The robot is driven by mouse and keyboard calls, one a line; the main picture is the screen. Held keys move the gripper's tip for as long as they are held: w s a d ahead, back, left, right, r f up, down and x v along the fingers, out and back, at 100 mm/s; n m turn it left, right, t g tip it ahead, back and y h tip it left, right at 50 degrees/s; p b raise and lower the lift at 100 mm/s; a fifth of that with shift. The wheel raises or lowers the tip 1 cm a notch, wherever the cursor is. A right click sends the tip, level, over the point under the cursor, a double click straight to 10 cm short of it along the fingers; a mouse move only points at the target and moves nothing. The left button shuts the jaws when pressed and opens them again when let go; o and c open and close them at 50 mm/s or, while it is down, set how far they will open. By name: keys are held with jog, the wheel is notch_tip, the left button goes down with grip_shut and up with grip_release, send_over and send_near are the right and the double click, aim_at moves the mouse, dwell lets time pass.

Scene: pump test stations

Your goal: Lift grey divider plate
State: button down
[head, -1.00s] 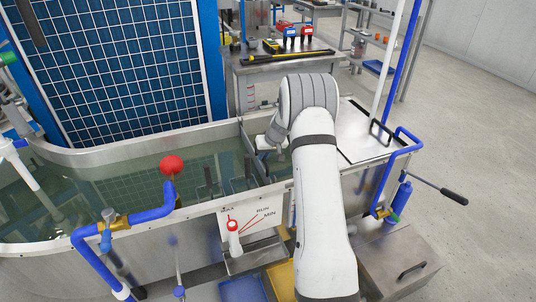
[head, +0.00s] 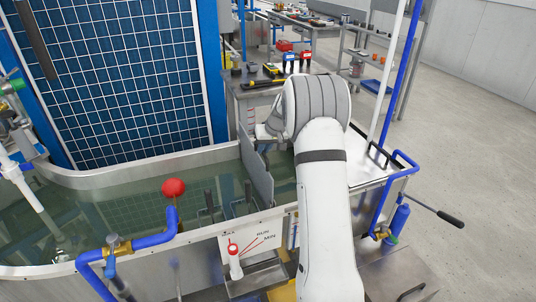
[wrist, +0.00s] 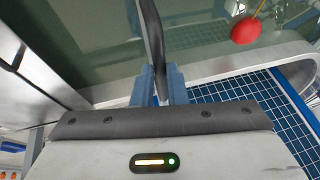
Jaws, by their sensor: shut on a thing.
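The grey divider plate (head: 257,168) stands upright in the head view, crossing the water tank, with its upper part above the tank rim and its lower edge at the water. My gripper is mostly hidden behind my arm in the head view. In the wrist view, the blue fingers of my gripper (wrist: 161,88) are shut on the plate's dark handle or edge (wrist: 152,35). The water tank (head: 110,160) lies below, with greenish water in it.
Dark upright posts (head: 209,201) stand in the water left of the plate. A blue grid panel (head: 115,75) rises behind. A metal bench (head: 262,93) with tools is at the back.

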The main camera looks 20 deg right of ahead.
jog(key=shift+w+r, duration=0.2)
jog(key=shift+r, duration=0.3)
jog(key=c, duration=1.8)
grip_release()
jog(key=shift+o, duration=0.8)
jog(key=shift+s, duration=0.15)
jog(key=shift+o, duration=0.9)
jog(key=shift+f, duration=0.15)
jog(key=v, duration=0.7)
jog(key=shift+r, duration=0.35)
jog(key=shift+s, duration=0.1)
